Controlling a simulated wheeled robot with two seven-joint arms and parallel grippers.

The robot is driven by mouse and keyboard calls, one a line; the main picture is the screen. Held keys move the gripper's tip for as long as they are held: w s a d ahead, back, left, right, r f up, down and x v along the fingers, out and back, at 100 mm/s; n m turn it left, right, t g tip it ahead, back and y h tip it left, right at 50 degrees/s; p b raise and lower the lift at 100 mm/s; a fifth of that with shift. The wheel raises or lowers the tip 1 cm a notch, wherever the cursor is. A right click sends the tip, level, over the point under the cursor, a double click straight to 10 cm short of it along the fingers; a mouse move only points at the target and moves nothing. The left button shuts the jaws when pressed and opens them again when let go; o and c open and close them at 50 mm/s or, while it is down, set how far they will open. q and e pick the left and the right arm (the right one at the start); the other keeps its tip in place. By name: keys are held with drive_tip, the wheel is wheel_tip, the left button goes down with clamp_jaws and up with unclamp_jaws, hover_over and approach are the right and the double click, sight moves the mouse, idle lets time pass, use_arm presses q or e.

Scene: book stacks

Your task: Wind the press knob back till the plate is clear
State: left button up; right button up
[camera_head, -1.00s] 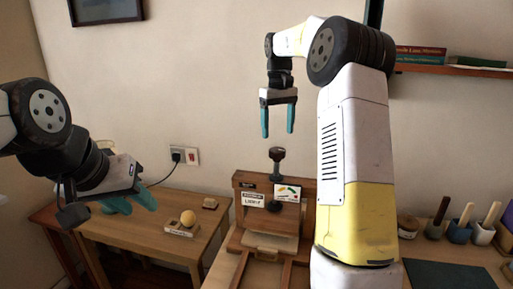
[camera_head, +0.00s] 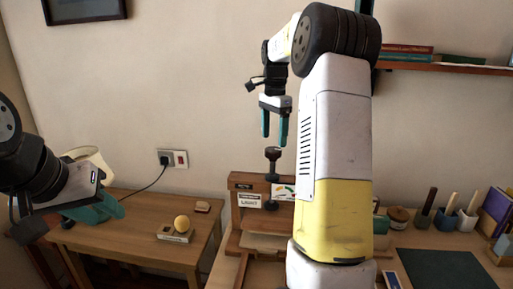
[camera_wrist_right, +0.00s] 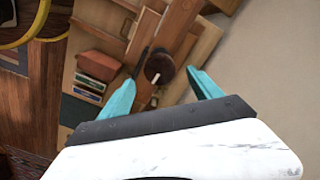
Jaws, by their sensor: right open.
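The wooden press (camera_head: 236,212) stands on the bench, with a dark press knob (camera_head: 272,154) on an upright screw at its top. A coloured dial card and a label are on its front. A pale flat piece (camera_head: 258,241) lies low at the press; I cannot tell whether this is the plate, and my right arm hides part of it. My right gripper (camera_head: 274,139) points down, open and empty, just above the knob. In the right wrist view the round knob (camera_wrist_right: 158,66) shows between the spread fingertips.
A wall socket (camera_head: 172,158) has a cable plugged in. Pots with handles (camera_head: 446,218) and a dark mat (camera_head: 440,270) lie right of my arm. A book shelf (camera_head: 445,67) is above.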

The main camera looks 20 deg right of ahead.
sight(273, 149)
drive_tip(key=shift+f, duration=2.3)
drive_tip(key=shift+c, duration=0.4)
drive_tip(key=c, duration=1.3)
drive_tip(key=shift+n, duration=0.4)
